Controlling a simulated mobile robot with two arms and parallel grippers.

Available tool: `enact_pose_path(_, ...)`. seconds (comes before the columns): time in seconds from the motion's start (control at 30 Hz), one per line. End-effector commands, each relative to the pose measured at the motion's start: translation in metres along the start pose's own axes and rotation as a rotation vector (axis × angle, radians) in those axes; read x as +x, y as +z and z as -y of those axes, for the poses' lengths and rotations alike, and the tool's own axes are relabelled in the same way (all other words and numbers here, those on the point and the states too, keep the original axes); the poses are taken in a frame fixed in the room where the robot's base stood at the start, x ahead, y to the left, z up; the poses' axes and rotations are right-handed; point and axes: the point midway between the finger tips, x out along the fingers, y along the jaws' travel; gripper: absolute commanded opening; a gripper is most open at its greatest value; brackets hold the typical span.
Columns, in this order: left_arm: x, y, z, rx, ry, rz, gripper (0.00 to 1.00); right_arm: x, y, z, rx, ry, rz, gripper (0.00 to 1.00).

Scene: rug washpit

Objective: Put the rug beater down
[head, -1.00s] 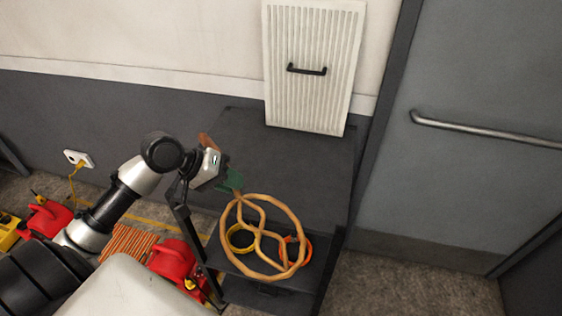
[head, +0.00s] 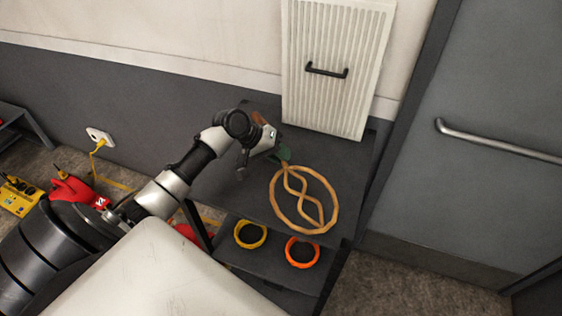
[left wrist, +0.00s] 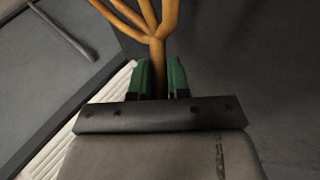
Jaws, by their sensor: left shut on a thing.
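The rug beater (head: 334,207) is a tan looped cane head with a handle. My left gripper (head: 284,155) is shut on its handle, at the green fingers. In the head view the beater's head shows over the front part of the dark top shelf (head: 225,185); I cannot tell whether it touches the shelf. In the left wrist view the rug beater (left wrist: 158,30) runs up from between the green fingers of the left gripper (left wrist: 160,80) and branches at the top. My right gripper is not in view.
A white ribbed panel (head: 335,100) with a black handle stands at the back of the shelf. A yellow ring (head: 236,236) and an orange ring (head: 289,258) lie on the lower shelf. A grey door (head: 480,90) is at right. Red and yellow items are at left.

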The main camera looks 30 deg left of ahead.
Motion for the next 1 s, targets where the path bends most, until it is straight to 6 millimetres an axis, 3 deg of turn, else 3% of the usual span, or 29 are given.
enact_pose_path(0.13, 0.007, -0.003, 0.003, -0.001, 0.002, 0.001, 0.00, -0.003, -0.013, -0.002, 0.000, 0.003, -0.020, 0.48)
enact_pose_path(0.4, 0.030, 0.004, 0.025, -0.002, 0.001, -0.001, 0.00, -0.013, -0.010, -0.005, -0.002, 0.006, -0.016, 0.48)
enact_pose_path(0.77, 0.034, 0.006, 0.029, 0.000, 0.001, 0.000, 0.00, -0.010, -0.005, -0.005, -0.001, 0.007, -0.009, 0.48)
enact_pose_path(0.8, 0.034, 0.006, 0.029, 0.000, 0.000, 0.000, 0.23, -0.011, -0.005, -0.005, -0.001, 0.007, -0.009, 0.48)
enact_pose_path(0.83, 0.034, 0.006, 0.029, 0.000, 0.000, 0.000, 0.27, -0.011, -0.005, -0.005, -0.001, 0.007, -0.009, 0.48)
enact_pose_path(1.0, 0.034, 0.006, 0.029, 0.000, -0.001, 0.001, 0.27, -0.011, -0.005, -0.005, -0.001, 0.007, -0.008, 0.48)
